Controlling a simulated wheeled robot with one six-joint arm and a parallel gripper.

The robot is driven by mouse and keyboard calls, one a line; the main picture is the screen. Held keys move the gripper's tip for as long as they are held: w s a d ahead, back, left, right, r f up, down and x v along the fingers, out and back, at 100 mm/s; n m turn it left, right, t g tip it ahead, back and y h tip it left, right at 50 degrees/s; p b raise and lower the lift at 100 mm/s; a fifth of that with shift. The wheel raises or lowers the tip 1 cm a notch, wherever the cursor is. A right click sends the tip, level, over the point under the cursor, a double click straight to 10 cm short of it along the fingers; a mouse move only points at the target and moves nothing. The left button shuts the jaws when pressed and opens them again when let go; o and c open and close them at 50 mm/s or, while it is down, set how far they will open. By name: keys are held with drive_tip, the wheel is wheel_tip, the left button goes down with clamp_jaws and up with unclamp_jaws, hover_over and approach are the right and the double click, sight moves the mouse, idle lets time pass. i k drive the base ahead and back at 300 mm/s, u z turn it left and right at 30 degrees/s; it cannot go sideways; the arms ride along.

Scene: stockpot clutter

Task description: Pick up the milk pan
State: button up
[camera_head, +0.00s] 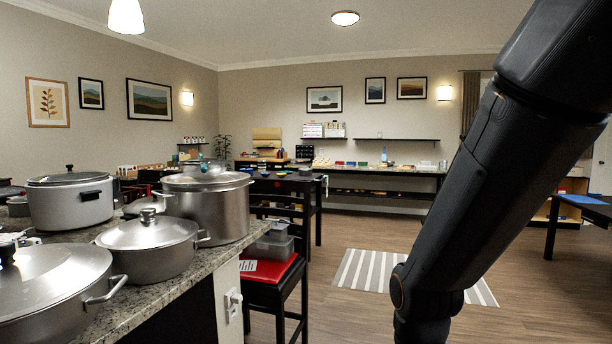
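Several lidded metal pots stand on the granite counter (222,259) at the left. I cannot tell for sure which one is the milk pan. A low grey pot (150,247) with a knobbed lid and small side handles is near the counter's edge. A tall steel stockpot (222,208) stands behind it. A light grey pot (70,205) with a black side handle is at the left. A large lidded pot (50,290) in front is cut by the frame. My arm crosses the right side, but my gripper is not in view.
A dark stool or chair (272,294) with a red seat and a clear plastic box (270,246) stands beside the counter. The wooden floor (345,315) is open around a striped rug (362,270). A long dark table (385,172) lines the back wall.

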sight(307, 171)
drive_tip(key=z, duration=0.2)
drive_tip(key=i, duration=0.85)
drive_tip(key=z, duration=0.55)
drive_tip(key=i, duration=1.8)
drive_tip(key=z, duration=0.4)
drive_tip(key=i, duration=5.5)
drive_tip(key=u, duration=0.9)
drive_tip(key=i, duration=1.25)
drive_tip(key=u, duration=1.9)
drive_tip(key=i, duration=1.25)
drive_tip(key=u, duration=0.55)
